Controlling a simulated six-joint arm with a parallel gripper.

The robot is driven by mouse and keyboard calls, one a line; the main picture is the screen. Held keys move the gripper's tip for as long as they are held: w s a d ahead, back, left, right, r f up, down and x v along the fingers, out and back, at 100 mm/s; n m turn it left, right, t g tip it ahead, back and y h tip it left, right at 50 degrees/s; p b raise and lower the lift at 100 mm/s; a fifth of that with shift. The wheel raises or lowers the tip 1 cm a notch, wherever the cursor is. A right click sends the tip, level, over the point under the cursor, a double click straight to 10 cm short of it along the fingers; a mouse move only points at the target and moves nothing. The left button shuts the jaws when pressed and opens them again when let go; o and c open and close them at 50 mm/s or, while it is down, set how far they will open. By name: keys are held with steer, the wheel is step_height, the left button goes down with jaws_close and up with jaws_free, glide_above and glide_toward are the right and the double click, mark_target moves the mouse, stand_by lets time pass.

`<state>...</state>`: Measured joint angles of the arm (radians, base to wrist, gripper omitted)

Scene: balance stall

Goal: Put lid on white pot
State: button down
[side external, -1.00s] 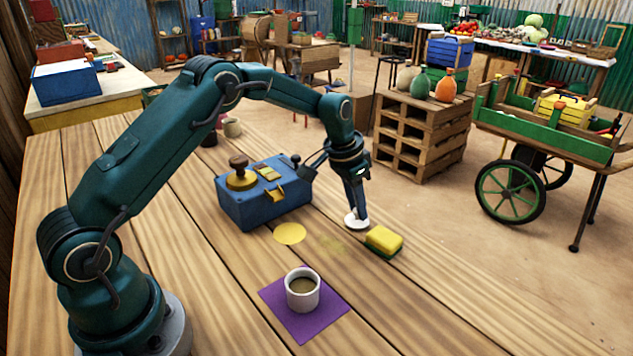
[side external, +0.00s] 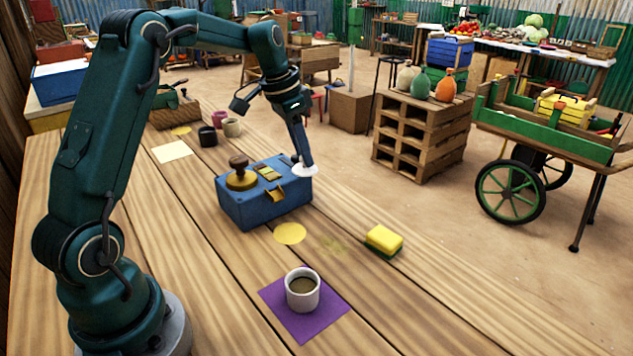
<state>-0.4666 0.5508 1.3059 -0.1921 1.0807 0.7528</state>
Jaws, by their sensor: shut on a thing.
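My gripper (side external: 303,162) is shut on a white round lid (side external: 312,172) and holds it up at the right end of the blue box, as seen in the picture; the fingers hide part of the lid. The white pot (side external: 302,292) stands upright and open on a purple square (side external: 270,293) at the front of the table, with something brown inside. My gripper is well behind the pot and apart from it.
The blue box (side external: 240,208) with a brass knob (side external: 240,177) stands mid-table. A yellow sponge (side external: 384,240) lies to its right, and a yellow disc (side external: 290,234) in front. Several small pots, including a dark one (side external: 208,137) and a cream one (side external: 232,128), stand behind.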

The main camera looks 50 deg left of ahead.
steer(key=shift+s+a+r+m, duration=0.1)
steer(key=shift+s+a+m, duration=0.05)
steer(key=shift+m, duration=0.15)
steer(key=shift+s+m+h, duration=0.2)
steer(key=shift+m+h, duration=0.1)
steer(key=shift+m, duration=0.2)
steer(key=s+d+m+g+h, duration=0.1)
steer(key=s+d+m+g, duration=0.1)
steer(key=s+d+m, duration=0.6)
steer(key=s+d+m+g+h, duration=0.1)
steer(key=s+d+m+g, duration=0.3)
steer(key=d+m, duration=0.7)
steer(key=shift+m+t, duration=0.5)
steer(key=shift+t, duration=0.2)
steer(key=shift+s+a+f, duration=0.1)
steer(key=shift+a+f, duration=0.15)
steer(key=shift+f, duration=0.7)
steer(key=shift+s+a+f, duration=0.15)
steer(key=shift+a+f, duration=0.05)
steer(key=shift+f, duration=0.7)
steer(key=shift+s+a+f, duration=0.1)
steer(key=shift+a+f, duration=0.15)
steer(key=shift+f, duration=0.7)
steer(key=shift+f, duration=0.15)
steer(key=shift+c, duration=0.7)
jaws_free()
